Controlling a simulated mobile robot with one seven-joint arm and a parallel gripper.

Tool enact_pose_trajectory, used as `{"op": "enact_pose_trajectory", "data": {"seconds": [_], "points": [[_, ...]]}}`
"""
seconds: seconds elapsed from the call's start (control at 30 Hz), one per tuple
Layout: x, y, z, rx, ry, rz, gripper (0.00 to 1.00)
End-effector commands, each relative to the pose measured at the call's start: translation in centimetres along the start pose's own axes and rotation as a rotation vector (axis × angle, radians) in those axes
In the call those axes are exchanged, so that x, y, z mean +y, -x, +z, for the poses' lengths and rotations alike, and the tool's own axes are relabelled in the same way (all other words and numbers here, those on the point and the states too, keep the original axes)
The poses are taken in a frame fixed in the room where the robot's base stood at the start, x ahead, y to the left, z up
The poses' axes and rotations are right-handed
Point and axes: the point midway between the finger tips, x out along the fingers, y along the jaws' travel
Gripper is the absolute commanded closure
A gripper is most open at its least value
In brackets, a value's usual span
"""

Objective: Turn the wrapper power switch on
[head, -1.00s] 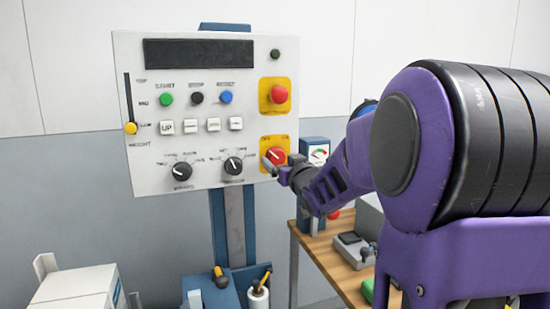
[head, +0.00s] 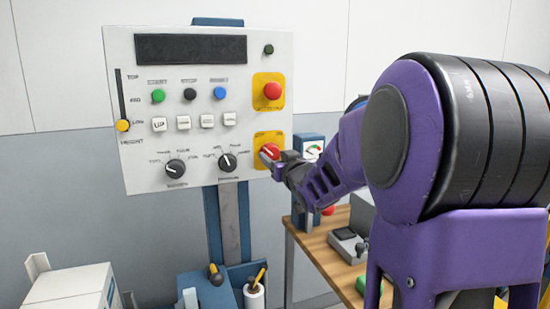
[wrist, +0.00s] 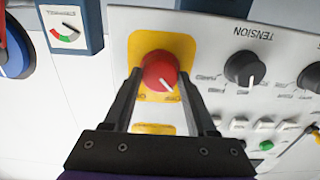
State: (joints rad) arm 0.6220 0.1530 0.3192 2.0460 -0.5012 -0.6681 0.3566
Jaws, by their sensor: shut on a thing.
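The wrapper power switch is a red rotary knob (head: 268,153) on a yellow plate at the lower right of the white control panel (head: 140,90). In the wrist view, which sees the panel upside down, the red knob (wrist: 158,68) has a white pointer line aimed down and slightly right, towards the right one of two small labels I cannot read. My gripper (head: 275,160) reaches in from the right. Its two fingers (wrist: 159,76) stand on either side of the knob and are shut on it. In the head view, the gripper partly hides the knob and plate.
A red emergency button (head: 272,90) on another yellow plate sits above the switch. Black dials (head: 227,162), coloured buttons and a yellow slider (head: 123,125) fill the panel's left side. A blue gauge box (head: 310,148) stands close right, above a wooden table (head: 325,262).

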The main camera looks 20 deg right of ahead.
Motion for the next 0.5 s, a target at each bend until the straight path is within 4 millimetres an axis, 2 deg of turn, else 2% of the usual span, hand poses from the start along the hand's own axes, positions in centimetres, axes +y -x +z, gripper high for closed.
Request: {"op": "enact_pose_trajectory", "data": {"seconds": [0.27,0.5], "points": [[-0.04,-0.03,-0.15,-0.001,-0.058,0.0,0.98],[-0.01,-0.01,-0.3,-0.001,-0.217,0.0,0.98]]}}
